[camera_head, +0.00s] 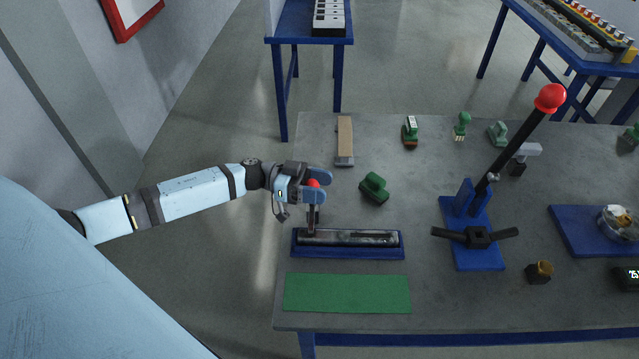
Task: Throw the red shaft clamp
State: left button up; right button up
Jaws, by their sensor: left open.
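A small lever with a red knob (313,183) stands at the left end of a dark roller (350,238) in a blue cradle (378,253). My left gripper (322,184) is open at this lever, with its fingers on either side of the red knob. The fingers partly hide the knob, and I cannot tell whether they touch it. The dark stem of the lever shows below the fingers. Another, larger lever with a red ball (550,97) leans up to the right from a blue base (477,257). My right gripper is out of view.
A green mat (346,293) lies in front of the roller. A green block (374,188) and a brush-like tool (344,140) lie behind it. Several small green items stand at the back. A blue tray (575,232) is at the right.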

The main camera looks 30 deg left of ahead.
pick_arm(q)
grip_shut()
dwell(0.3)
